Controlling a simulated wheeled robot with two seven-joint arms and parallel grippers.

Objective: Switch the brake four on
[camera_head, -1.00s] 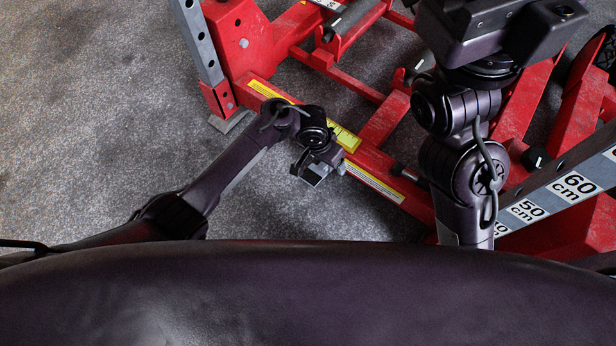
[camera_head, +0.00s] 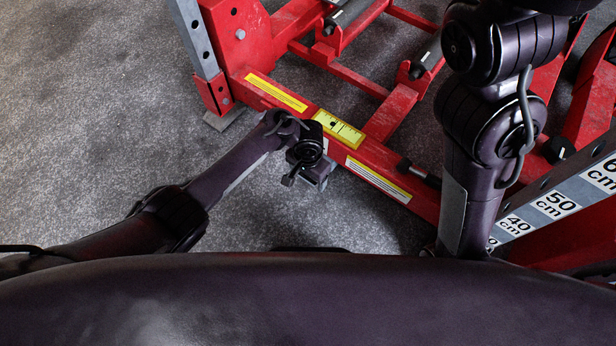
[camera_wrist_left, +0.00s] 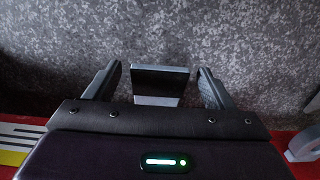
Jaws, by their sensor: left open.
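In the left wrist view the left gripper (camera_wrist_left: 158,70) is open. A small flat plate (camera_wrist_left: 160,82), dark on top with a light grey edge, shows between its fingers with a gap on both sides. It looks like a brake pedal; I cannot tell whether it is brake four. My right gripper is out of view.
A grey post with holes (camera_head: 195,40) rises at the jack's left end. A grey scale bar with cm marks (camera_head: 555,205) crosses the right side. The floor (camera_head: 90,120) at left is clear. A light grey part (camera_wrist_left: 303,145) shows at the wrist view's right edge.

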